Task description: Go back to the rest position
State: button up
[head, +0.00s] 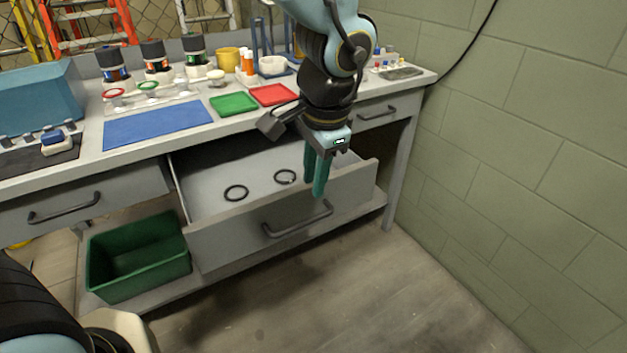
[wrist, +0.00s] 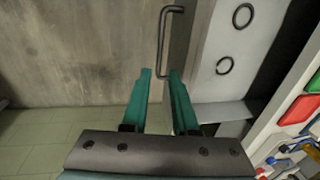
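My gripper (head: 314,184) points down at the front panel of the open middle drawer (head: 222,243). Its two green fingers are parted with nothing held between them; they also show in the wrist view (wrist: 160,78). The drawer's dark bar handle (head: 298,221) is close to the fingertips. In the wrist view one end of this handle (wrist: 163,40) appears between the fingertips, but I cannot tell whether they touch. Two black rings (head: 236,193) (head: 285,177) lie apart on the drawer's floor. My arm hides part of the drawer's right side.
The workbench holds a blue mat (head: 158,124), a green tray (head: 234,104), a red tray (head: 273,95), bottles and a yellow mug (head: 228,60). A green bin (head: 138,257) stands on the lower shelf. A block wall (head: 530,150) bounds the right. Floor in front is clear.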

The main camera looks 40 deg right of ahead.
dwell(0.4)
jog(key=w+a+r+n+p, duration=0.1)
jog(key=w+a+n, duration=0.4)
jog(key=w+a, duration=0.45)
jog(key=w+a+n+p, duration=0.1)
jog(key=w+a+n, duration=0.2)
jog(key=a, duration=0.5)
jog(key=w+a+r+n+p, duration=0.1)
jog(key=w+a+n, duration=0.1)
jog(key=a+n, duration=0.3)
jog(key=w+a+r+n, duration=0.1)
jog(key=w+a+n, duration=0.2)
jog(key=a, duration=0.8)
jog(key=shift+w+a+r+n+g+p, duration=0.15)
jog(key=shift+w+a+n+g+p, duration=0.2)
jog(key=shift+n, duration=0.75)
